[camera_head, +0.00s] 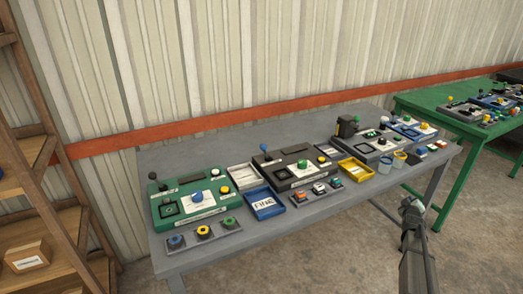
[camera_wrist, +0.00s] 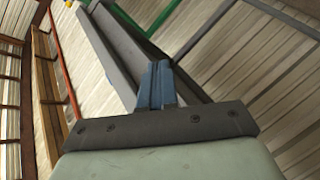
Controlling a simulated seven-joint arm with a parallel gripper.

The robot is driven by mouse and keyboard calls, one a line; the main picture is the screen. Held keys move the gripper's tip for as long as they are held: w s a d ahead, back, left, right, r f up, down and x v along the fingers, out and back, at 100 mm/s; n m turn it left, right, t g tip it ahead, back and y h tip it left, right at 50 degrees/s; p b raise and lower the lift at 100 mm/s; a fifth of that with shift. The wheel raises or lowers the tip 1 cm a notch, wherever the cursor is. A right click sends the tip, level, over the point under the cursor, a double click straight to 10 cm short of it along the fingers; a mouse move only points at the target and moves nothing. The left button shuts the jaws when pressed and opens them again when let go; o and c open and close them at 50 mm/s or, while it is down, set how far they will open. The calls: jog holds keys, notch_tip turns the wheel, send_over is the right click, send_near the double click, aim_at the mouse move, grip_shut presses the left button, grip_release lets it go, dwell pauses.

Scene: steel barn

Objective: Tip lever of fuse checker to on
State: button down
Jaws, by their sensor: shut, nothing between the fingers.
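Several boxes with levers and knobs stand on the grey table in the head view; their labels are too small to read, so I cannot tell which is the fuse checker. A green box (camera_head: 165,222) at the left has a black-tipped lever (camera_head: 152,176). A dark box (camera_head: 293,182) in the middle has a blue-tipped lever (camera_head: 263,148). A grey box (camera_head: 371,153) and a blue box (camera_head: 412,134) stand further right. My gripper, with its fingers shut and empty in the wrist view (camera_wrist: 157,72), is by the table's front right side, apart from the boxes.
The grey table (camera_head: 228,243) also holds a blue tray (camera_head: 264,206), a yellow tray (camera_head: 356,170), button strips and cups. A green table (camera_head: 432,105) with more devices stands at the right. A wooden shelf (camera_head: 72,203) is at the left. A corrugated wall stands behind.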

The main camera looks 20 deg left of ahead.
jog(key=w+d+r+n+t+h, duration=0.15)
jog(key=w+r, duration=0.25)
jog(key=r, duration=0.5)
jog(key=w+d+r+n+t, duration=0.1)
jog(key=w+d+r+t, duration=0.25)
jog(key=r, duration=0.55)
jog(key=w+a+r+y, duration=0.1)
jog(key=w+a+r, duration=0.1)
jog(key=a+r, duration=0.5)
jog(key=s+a+r+n+g+y, duration=0.1)
jog(key=s+a+g+y, duration=0.25)
jog(key=a, duration=1.45)
jog(key=s+a+r+n+g+y, duration=0.1)
jog(key=s+a+r+g+y, duration=0.2)
jog(key=a, duration=1.5)
jog(key=s+a+g, duration=0.7)
jog(key=s+a, duration=1.6)
jog(key=s, duration=0.3)
send_near(265, 151)
jog(key=shift+n, duration=0.45)
jog(key=shift+w+a+f, duration=0.2)
jog(key=shift+a+f, duration=0.4)
jog(key=shift+f, duration=0.15)
jog(key=shift+w+a+f, duration=0.2)
jog(key=shift+a+f, duration=0.4)
jog(key=shift+f, duration=0.2)
jog(key=shift+w+a+f, duration=0.2)
jog(key=shift+a+f, duration=0.4)
jog(key=shift+f, duration=0.15)
jog(key=shift+w+d+r, duration=0.1)
